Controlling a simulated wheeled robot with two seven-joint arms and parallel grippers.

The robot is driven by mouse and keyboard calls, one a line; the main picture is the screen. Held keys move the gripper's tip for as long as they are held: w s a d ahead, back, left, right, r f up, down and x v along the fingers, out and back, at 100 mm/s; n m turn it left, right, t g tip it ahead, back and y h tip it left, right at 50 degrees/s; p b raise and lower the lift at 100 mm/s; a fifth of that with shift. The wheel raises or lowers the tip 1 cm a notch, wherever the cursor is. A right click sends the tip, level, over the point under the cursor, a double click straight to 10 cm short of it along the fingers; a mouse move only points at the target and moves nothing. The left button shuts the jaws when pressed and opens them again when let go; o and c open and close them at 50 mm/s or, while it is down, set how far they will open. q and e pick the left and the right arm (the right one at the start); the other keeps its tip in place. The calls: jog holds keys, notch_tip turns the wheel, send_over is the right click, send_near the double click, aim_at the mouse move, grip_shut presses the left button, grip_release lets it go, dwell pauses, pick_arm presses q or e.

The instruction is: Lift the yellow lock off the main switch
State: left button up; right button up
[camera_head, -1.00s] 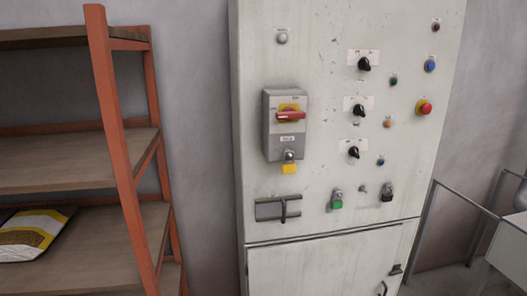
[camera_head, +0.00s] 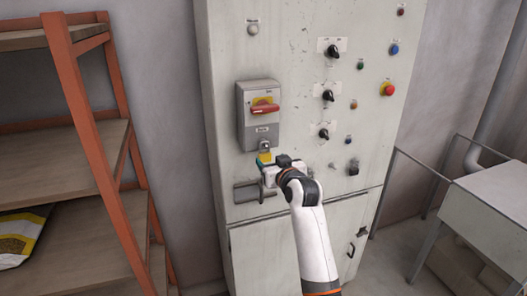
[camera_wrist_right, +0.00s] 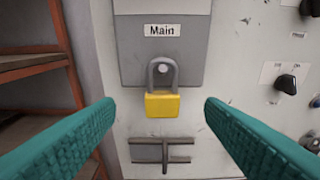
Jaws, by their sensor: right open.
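The yellow lock (camera_head: 264,158) hangs by its grey shackle below the grey main switch box (camera_head: 259,131) with its red handle. In the right wrist view the lock (camera_wrist_right: 162,104) hangs upright under the "Main" label, its shackle through the bottom of the switch (camera_wrist_right: 190,60). My right gripper (camera_head: 268,172) is at the lock in the head view, partly covering it. In the right wrist view its two teal fingers (camera_wrist_right: 160,112) are wide open, one on each side of the lock, with gaps on both sides. My left gripper is in neither view.
A grey bracket with a bar (camera_wrist_right: 160,151) sits on the panel just below the lock. Black rotary knobs (camera_head: 328,96) and a red button (camera_head: 388,89) are to the right. An orange-framed shelf (camera_head: 82,118) stands at the left.

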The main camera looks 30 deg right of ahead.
aim_at(266, 155)
jog(key=p+x, duration=0.3)
jog(key=x, duration=0.2)
jog(key=shift+w+d+f, duration=0.15)
jog(key=shift+w+d, duration=0.1)
jog(key=shift+w+f, duration=0.1)
jog(key=shift+w, duration=0.25)
jog(key=c, duration=1.1)
